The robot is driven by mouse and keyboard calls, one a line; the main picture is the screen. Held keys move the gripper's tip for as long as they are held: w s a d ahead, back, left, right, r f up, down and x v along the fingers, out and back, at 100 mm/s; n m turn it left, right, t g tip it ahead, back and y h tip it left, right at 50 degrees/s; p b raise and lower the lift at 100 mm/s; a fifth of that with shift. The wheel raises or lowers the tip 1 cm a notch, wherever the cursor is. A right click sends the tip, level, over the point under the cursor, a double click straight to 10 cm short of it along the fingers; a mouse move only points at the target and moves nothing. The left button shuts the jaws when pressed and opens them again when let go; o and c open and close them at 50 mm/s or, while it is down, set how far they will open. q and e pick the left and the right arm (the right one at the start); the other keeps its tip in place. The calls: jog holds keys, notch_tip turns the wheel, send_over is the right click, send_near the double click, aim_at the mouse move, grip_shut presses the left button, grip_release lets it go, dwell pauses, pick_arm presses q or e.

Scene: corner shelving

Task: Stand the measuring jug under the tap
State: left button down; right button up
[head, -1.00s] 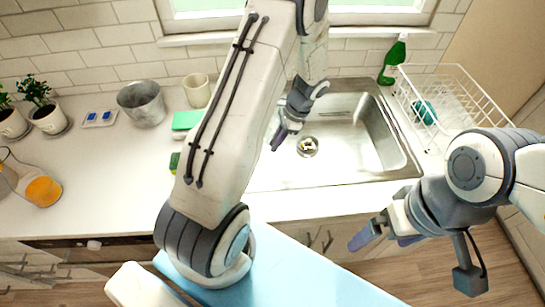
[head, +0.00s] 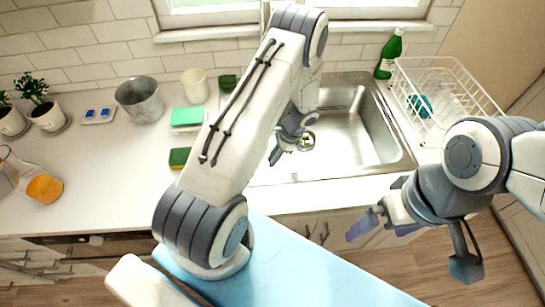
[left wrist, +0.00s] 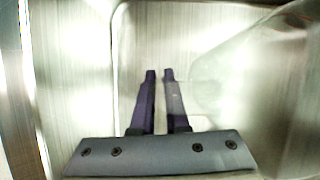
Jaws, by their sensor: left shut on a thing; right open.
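The measuring jug appears as a clear, see-through shape (left wrist: 235,75) at the right of the left wrist view, partly out of frame and hard to make out. In the head view I cannot make it out near my left gripper (head: 279,155), which is low over the sink (head: 365,150). The left fingers (left wrist: 159,75) are nearly together with a narrow gap, shut on the jug; the held part is too faint to see. The tap is mostly hidden behind my left arm; a grey upright (head: 264,20) above it may be part of it. My right gripper (head: 380,228) is open and empty at the front right.
A metal bucket (head: 140,102), cream cup (head: 195,87), green box (head: 187,117) and sponge (head: 179,157) stand left of the sink. A green bottle (head: 389,56) and white dish rack (head: 440,95) stand right of it.

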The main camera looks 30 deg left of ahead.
pick_arm(q)
jog(key=shift+f, duration=0.25)
jog(key=c, duration=0.9)
grip_release()
jog(key=shift+r, duration=0.1)
jog(key=shift+r, duration=0.1)
